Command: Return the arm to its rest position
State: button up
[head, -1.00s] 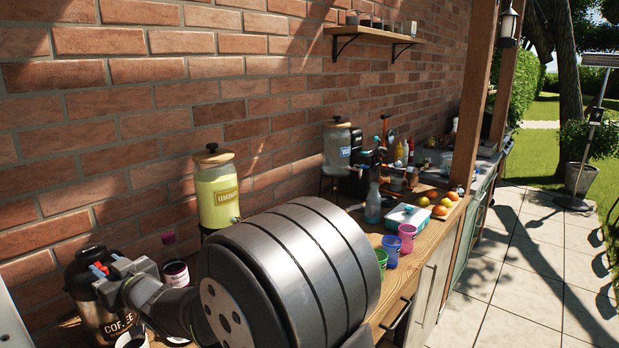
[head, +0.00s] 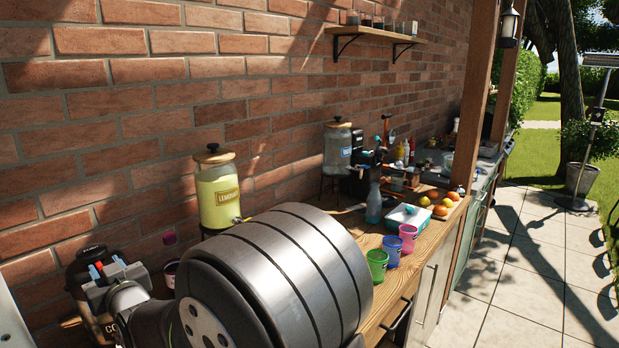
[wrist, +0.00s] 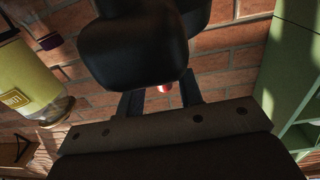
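My gripper (head: 108,282) is at the lower left of the head view, in front of the black coffee urn (head: 88,258), which it partly hides. Small red and blue parts show beside it; I cannot tell what they belong to. In the wrist view, the two dark fingers of my gripper (wrist: 160,100) stand apart, with brick wall showing between them. A small red and white bit shows there too, apparently behind the gap. I see nothing held. My large grey arm link fills the lower middle of the head view.
A lemonade dispenser (head: 217,192) stands behind my arm, by the brick wall (head: 120,150). Green (head: 376,264), blue (head: 391,250) and pink (head: 407,238) cups, a blue bottle (head: 373,205) and fruit (head: 438,210) are on the wooden counter (head: 388,298). A green cabinet (wrist: 290,70) shows at right in the wrist view.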

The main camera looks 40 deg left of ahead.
jog(key=shift+s+m+t, duration=0.25)
jog(key=shift+m+t, duration=0.45)
jog(key=shift+t, duration=0.4)
jog(key=s+d, duration=0.3)
jog(key=d, duration=1.4)
jog(key=a, duration=0.4)
jog(key=w+a, duration=0.1)
jog(key=a, duration=0.4)
jog(key=w+a, duration=0.1)
jog(key=a, duration=0.4)
jog(key=shift+w+a+f, duration=0.1)
jog(key=shift+w, duration=0.15)
